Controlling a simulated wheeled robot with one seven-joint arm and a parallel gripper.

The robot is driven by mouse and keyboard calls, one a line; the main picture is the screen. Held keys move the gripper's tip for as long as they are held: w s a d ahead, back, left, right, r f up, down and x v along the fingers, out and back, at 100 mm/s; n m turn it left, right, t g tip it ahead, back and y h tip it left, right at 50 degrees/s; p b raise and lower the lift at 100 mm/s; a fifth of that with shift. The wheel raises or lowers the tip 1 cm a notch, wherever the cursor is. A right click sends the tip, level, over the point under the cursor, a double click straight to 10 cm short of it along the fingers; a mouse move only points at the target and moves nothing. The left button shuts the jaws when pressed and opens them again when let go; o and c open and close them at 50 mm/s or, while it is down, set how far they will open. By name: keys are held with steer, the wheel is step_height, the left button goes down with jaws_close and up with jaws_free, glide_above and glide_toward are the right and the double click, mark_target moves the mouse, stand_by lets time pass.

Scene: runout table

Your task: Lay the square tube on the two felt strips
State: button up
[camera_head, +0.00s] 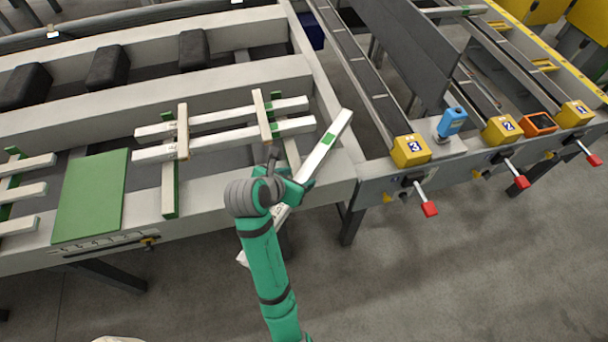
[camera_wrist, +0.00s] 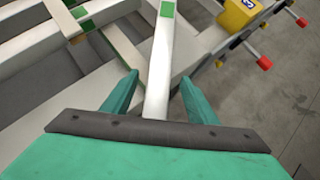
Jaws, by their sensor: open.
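The white square tube (camera_head: 322,143) with a green band runs diagonally at the right end of the table, its near end past the front edge. It also shows in the wrist view (camera_wrist: 159,60). My gripper (camera_wrist: 160,82) is open, its fingers on either side of the tube with gaps; it also shows in the head view (camera_head: 292,188). My gripper hides the tube's middle. Two tan strips, left (camera_head: 183,130) and right (camera_head: 262,114), lie across two white tubes. Green-edged strips, left (camera_head: 169,192) and right (camera_head: 291,152), run underneath. I cannot tell which pair is the felt.
The two white tubes, far (camera_head: 222,118) and near (camera_head: 222,139), lie parallel left of my gripper. A green mat (camera_head: 90,195) lies further left. Yellow numbered blocks (camera_head: 410,151), a blue device (camera_head: 452,121) and red-tipped handles (camera_head: 428,208) stand right. Open floor lies in front.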

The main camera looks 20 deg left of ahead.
mark_target(304, 174)
steer(key=shift+x, duration=2.7)
steer(key=shift+w+r, duration=0.1)
steer(key=shift+r, duration=0.1)
steer(key=shift+c, duration=0.3)
jaws_close()
